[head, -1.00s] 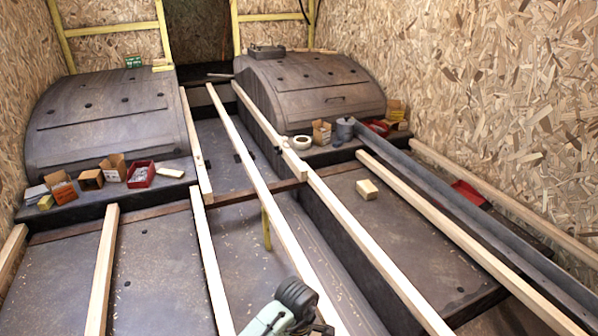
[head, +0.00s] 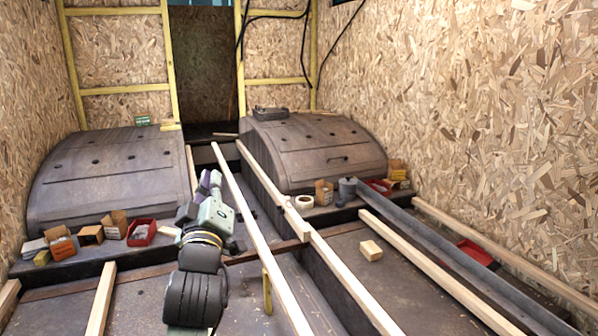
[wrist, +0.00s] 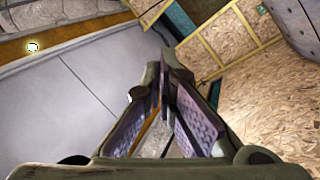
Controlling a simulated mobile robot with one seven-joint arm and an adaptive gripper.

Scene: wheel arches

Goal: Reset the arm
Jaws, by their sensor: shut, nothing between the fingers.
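My gripper (head: 210,180) shows in the head view at the end of my raised arm, left of centre, in front of the gap between the two wheel arches. It is small there and partly hidden by my own arm. In the wrist view my gripper (wrist: 161,78) has its two purple-padded fingers meeting at the tips, with nothing held between them. The left wheel arch (head: 105,170) and the right wheel arch (head: 320,155) stand to either side of it. I cannot tell its exact distance from them.
Long timber battens (head: 262,235) run along the floor. A small wood block (head: 371,250) lies to the right. Small boxes and a red tray (head: 142,232) sit on the left ledge; a tape roll (head: 304,202) sits by the right arch. Chipboard walls (head: 450,110) close the sides.

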